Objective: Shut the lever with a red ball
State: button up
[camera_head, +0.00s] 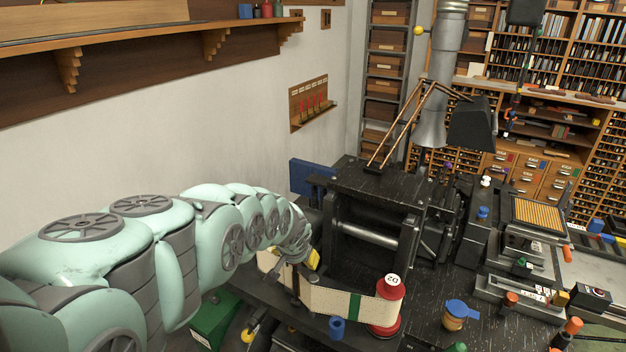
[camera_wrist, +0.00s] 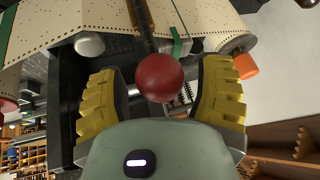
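The lever's red ball (camera_wrist: 160,77) is in the middle of the wrist view, on the end of a dark rod (camera_wrist: 143,28) that runs up out of the picture. My gripper (camera_wrist: 160,95) is open, with its ridged yellow fingers on either side of the ball. A gap shows between the ball and each finger. In the head view my gripper (camera_head: 303,262) is at the front left of the black machine (camera_head: 372,200), close to the perforated paper band. I cannot make out the red ball in the head view; my gripper and arm may hide it.
The paper band (camera_head: 330,300) runs to a red spool (camera_head: 386,310) marked D2. A blue cup (camera_head: 337,327) and a blue-lidded jar (camera_head: 456,317) stand nearby. In the wrist view, an orange knob (camera_wrist: 246,66) lies beyond the right finger.

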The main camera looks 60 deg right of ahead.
jog(key=shift+o, duration=0.3)
jog(key=shift+w+r, duration=0.1)
jog(key=shift+r, duration=1.15)
jog(key=r, duration=0.5)
jog(key=shift+s+d, duration=0.1)
jog(key=shift+s, duration=0.1)
jog(key=shift+r, duration=1.2)
jog(key=shift+w, duration=0.1)
